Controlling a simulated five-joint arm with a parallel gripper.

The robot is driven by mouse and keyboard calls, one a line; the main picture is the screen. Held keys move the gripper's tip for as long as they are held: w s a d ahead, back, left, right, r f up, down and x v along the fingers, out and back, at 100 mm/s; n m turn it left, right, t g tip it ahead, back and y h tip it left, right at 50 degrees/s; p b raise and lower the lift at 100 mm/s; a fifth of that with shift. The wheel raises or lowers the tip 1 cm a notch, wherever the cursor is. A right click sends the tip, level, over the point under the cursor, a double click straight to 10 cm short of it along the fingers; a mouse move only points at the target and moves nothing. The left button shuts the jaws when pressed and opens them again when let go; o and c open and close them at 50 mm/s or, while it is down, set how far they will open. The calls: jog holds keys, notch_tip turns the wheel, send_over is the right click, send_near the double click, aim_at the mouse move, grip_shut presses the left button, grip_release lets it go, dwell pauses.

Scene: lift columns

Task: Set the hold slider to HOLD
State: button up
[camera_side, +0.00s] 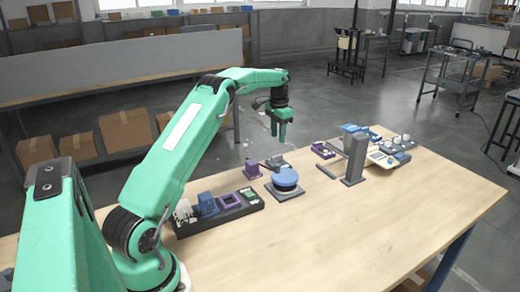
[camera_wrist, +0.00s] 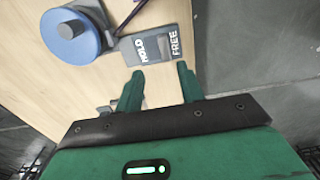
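The hold slider's grey plate (camera_wrist: 152,50) lies near the table edge in the wrist view, with the words HOLD and FREE on it. I cannot tell where the slider's knob stands. In the side view a small grey block behind the blue-topped round column (camera_side: 285,181) seems to be this plate (camera_side: 276,161). My gripper (camera_side: 278,137) hangs above the table there, pointing down. In the wrist view my gripper (camera_wrist: 159,73) is open and empty, its two green fingers apart, just short of the plate in the picture and not visibly touching it.
The blue round top (camera_wrist: 70,36) is left of the plate. A tall grey post (camera_side: 355,160) and more trays are to the right. The front of the table is clear.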

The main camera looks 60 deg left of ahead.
aim_at(276, 156)
jog(key=shift+a+f, duration=0.45)
jog(key=shift+f, duration=0.15)
jog(key=shift+f, duration=0.1)
jog(key=shift+f, duration=3.8)
jog(key=shift+c, duration=0.5)
